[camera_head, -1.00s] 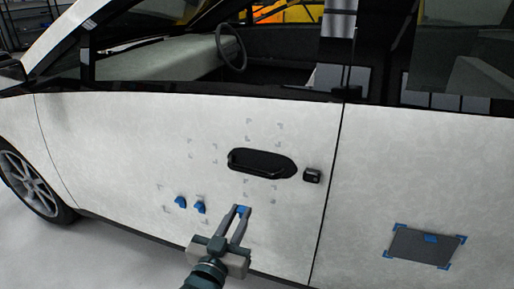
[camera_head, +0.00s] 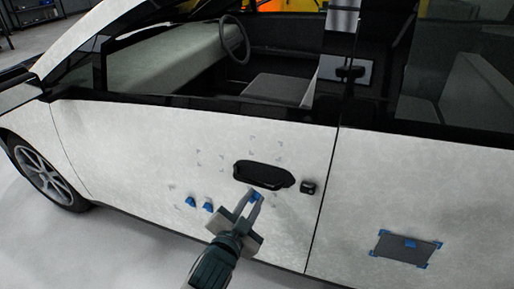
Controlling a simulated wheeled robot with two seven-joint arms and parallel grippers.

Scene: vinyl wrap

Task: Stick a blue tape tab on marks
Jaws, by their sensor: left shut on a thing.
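My left gripper (camera_head: 254,196) comes up from the bottom in the head view, its two fingers shut on a blue tape tab (camera_head: 256,197). It is in front of the white car door, just below the black door handle (camera_head: 263,176). Whether the tab touches the door, I cannot tell. Faint grey corner marks (camera_head: 198,153) are scattered on the door left of and above the handle. Two blue tabs (camera_head: 190,202) (camera_head: 208,207) sit on the door at lower left. My right gripper is not in view.
A dark grey rectangle (camera_head: 395,247) is on the panel at lower right, with blue tape at its corners and a blue tab (camera_head: 410,243) on it. A small black block (camera_head: 308,188) sits right of the handle. A front wheel (camera_head: 45,178) is at left.

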